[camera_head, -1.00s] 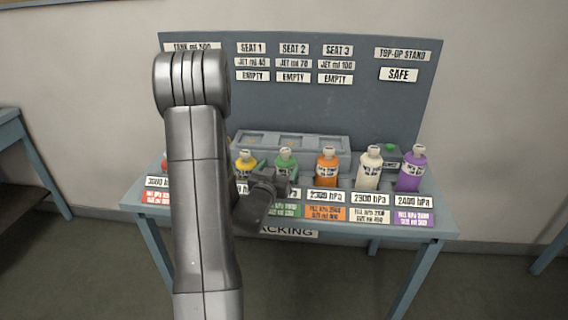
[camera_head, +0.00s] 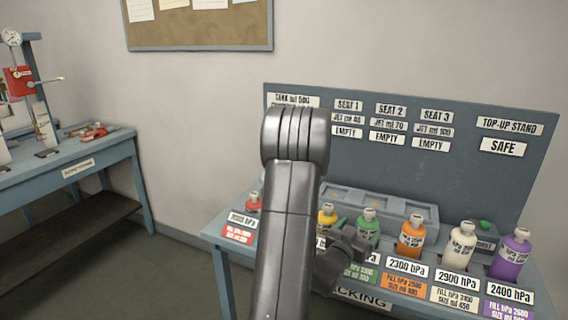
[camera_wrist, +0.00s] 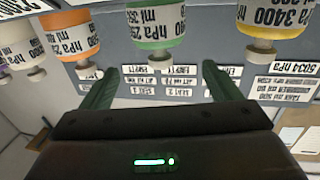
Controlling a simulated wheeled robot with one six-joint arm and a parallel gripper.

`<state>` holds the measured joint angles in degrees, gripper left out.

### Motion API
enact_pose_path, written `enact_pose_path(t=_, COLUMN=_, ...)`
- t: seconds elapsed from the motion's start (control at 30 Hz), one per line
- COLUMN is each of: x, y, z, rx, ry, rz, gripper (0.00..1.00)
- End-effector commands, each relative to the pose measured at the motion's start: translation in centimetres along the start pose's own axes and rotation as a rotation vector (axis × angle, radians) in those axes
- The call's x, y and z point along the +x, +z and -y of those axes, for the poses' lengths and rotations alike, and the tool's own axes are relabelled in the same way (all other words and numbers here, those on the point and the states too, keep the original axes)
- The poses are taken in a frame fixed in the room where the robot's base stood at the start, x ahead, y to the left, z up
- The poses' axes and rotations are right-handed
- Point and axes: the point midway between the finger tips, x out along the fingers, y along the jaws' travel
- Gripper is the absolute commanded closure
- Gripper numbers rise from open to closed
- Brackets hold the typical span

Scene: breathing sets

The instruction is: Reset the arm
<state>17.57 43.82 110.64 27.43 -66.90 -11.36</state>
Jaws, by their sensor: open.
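My arm rises in front of the packing table in the head view and bends down toward the bottles. My gripper (camera_head: 350,246) is just in front of the green bottle (camera_head: 368,223). In the wrist view, which looks upside down, my gripper (camera_wrist: 155,85) has its two dark green fingers apart with nothing between them. The green bottle (camera_wrist: 155,25) shows beyond the fingers there, apart from them. The yellow bottle (camera_head: 327,216) and the red bottle (camera_head: 253,201) stand to the left, and the orange bottle (camera_head: 411,237) to the right. My arm hides part of the table.
A cream bottle (camera_head: 461,243) and a purple bottle (camera_head: 511,253) stand farther right. Behind the row are a grey seat block (camera_head: 425,212) and a panel (camera_head: 400,165) reading EMPTY for three seats and SAFE. Another bench (camera_head: 118,146) stands at left, with open floor between.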

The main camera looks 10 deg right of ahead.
Motion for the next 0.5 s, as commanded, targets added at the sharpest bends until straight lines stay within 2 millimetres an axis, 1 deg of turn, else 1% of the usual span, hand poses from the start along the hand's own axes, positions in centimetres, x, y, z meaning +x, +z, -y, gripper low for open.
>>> enact_pose_path(t=0.03, x=1.1, y=-0.3, z=-0.1, rx=0.000, ry=0.002, rz=-0.001, gripper=0.16)
enact_pose_path(t=0.1, x=2.4, y=-0.3, z=-0.1, rx=0.000, ry=0.002, rz=0.000, gripper=0.16)
enact_pose_path(t=0.3, x=6.2, y=-0.2, z=-0.1, rx=0.000, ry=0.001, rz=0.000, gripper=0.16)
enact_pose_path(t=0.4, x=7.7, y=-0.2, z=-0.1, rx=0.001, ry=0.002, rz=-0.001, gripper=0.16)
enact_pose_path(t=0.5, x=8.7, y=0.0, z=-0.1, rx=0.000, ry=0.000, rz=0.000, gripper=0.16)
